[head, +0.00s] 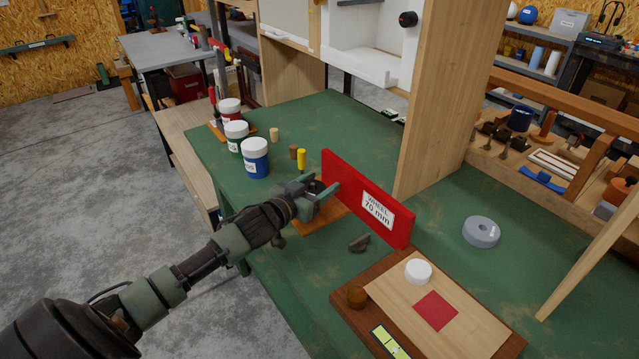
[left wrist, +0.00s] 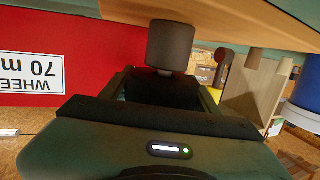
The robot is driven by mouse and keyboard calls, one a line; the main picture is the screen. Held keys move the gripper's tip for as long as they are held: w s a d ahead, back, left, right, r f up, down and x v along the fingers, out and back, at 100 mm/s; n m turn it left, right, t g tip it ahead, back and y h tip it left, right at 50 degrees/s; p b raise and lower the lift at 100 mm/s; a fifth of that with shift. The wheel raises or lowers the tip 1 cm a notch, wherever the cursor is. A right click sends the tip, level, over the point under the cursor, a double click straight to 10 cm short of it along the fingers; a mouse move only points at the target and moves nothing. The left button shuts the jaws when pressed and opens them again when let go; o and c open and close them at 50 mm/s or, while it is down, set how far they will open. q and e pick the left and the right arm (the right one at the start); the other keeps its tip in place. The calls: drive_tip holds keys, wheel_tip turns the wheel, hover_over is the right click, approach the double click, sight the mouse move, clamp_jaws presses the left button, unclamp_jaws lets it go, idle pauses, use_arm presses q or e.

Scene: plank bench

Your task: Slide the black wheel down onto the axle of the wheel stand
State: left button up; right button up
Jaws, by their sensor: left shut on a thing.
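The wheel stand has a brown wooden base (head: 325,216) beside a red board (head: 345,182) labelled "WHEEL 70 mm". My left gripper (head: 322,188) is over the base, close to the board, and is shut on a dark round thing, the black wheel (head: 315,186). The jaws and arm hide much of it. In the left wrist view, which looks upside down, the wheel shows as a dark shape (left wrist: 160,90) between the jaws. A dark grey cylinder (left wrist: 170,45) shows past it towards the base; I cannot tell whether this is the axle. My right gripper is not in view.
A small dark object (head: 359,243) lies before the board. A grey disc (head: 481,232) lies at right. A wooden board (head: 490,318) with a white cylinder (head: 418,271) is in front.

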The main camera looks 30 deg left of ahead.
use_arm(q)
drive_tip(key=shift+f, duration=0.15)
drive_tip(key=o, duration=1.6)
drive_tip(key=shift+s+f, duration=0.1)
drive_tip(key=shift+s, duration=0.45)
drive_tip(key=s, duration=0.3)
drive_tip(key=s+r+b, duration=0.1)
drive_tip(key=s, duration=0.2)
drive_tip(key=shift+s+a+r, duration=0.2)
drive_tip(key=shift+s, duration=0.15)
